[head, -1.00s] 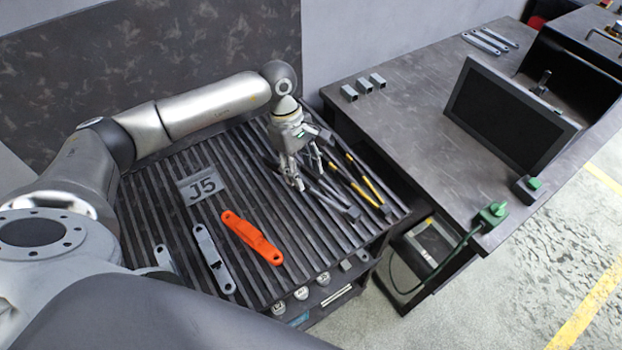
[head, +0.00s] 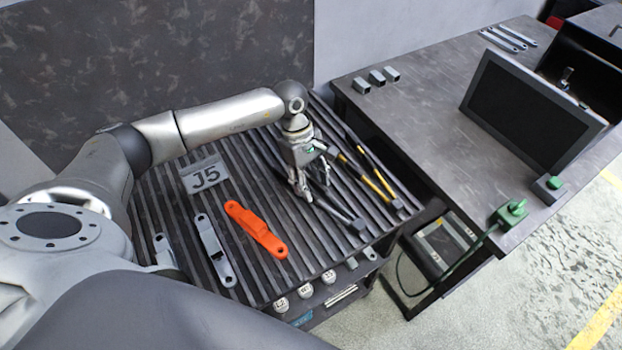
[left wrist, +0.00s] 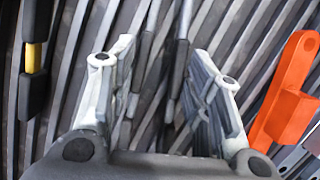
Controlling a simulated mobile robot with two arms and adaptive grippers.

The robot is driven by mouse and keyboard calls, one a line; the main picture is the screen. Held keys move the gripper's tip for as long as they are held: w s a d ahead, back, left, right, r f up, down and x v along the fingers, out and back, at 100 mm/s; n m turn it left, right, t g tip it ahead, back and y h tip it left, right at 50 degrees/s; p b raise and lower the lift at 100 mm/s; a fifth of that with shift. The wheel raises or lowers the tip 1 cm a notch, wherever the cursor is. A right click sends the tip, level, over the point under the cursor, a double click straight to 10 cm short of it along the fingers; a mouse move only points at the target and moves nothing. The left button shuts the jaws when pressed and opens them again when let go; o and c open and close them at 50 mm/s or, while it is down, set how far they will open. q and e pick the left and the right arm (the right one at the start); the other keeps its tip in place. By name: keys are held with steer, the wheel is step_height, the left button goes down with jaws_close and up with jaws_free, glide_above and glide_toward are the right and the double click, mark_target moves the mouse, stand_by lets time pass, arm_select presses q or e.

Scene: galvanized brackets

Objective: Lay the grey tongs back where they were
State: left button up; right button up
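The grey tongs (head: 343,215) lie on the ribbed dark bench top, their far end toward the bench's right front edge. My left gripper (head: 303,192) points down over them. In the left wrist view the two fingers of my left gripper (left wrist: 163,65) stand wide apart. The two dark grips of the tongs (left wrist: 180,65) lie between them, with a narrow gap visible on each side. The gripper hides part of the tongs in the head view. My right gripper is out of view.
Yellow-and-black tools (head: 376,180) lie just right of the tongs. An orange bracket (head: 256,230), grey brackets (head: 213,250) and a J5 plate (head: 205,176) lie to the left. A second table (head: 420,110) with a dark screen (head: 525,110) stands at the right.

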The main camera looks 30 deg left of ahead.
arm_select(q)
steer(key=shift+o, duration=0.5)
steer(key=o, duration=0.5)
steer(key=shift+c, duration=0.2)
steer(key=shift+o, duration=0.3)
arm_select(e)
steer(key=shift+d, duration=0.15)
arm_select(q)
steer(key=v, duration=1.2)
